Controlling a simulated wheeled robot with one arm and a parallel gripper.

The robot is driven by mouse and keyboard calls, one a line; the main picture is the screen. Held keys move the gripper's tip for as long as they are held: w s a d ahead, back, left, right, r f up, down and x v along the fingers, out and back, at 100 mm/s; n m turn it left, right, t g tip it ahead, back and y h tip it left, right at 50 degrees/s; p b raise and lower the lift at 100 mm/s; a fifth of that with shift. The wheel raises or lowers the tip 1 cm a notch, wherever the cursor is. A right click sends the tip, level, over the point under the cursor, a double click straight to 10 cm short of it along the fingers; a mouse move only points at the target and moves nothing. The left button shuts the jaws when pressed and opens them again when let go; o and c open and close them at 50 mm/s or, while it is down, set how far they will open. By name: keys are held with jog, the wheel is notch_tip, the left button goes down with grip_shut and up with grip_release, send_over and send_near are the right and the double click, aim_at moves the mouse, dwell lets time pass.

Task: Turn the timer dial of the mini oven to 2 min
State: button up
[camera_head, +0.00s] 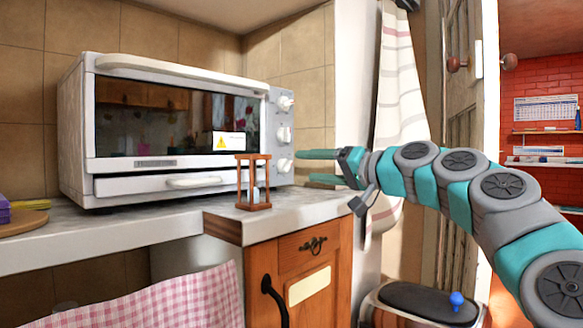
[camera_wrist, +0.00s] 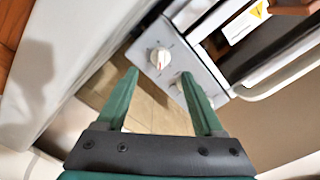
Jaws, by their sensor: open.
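The white mini oven (camera_head: 78,130) stands on the counter, with a column of dials on the right of its front. The lowest dial (camera_head: 284,165) faces my open gripper (camera_head: 304,166), whose two green fingers point at it. Another dial (camera_wrist: 181,80) is partly hidden behind the right finger. The middle dial (camera_head: 284,134) and top dial (camera_head: 286,103) are clear in the head view. The dial labels are too small to read.
A small wooden-framed hourglass (camera_head: 254,205) stands on the counter (camera_head: 150,228) in front of the oven, left of my gripper. The oven door and its drawer (camera_head: 130,187) are shut. A bin with a dark lid (camera_head: 425,298) stands below my arm.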

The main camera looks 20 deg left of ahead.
aim_at(290, 166)
jog(key=shift+x, duration=2.75)
grip_shut()
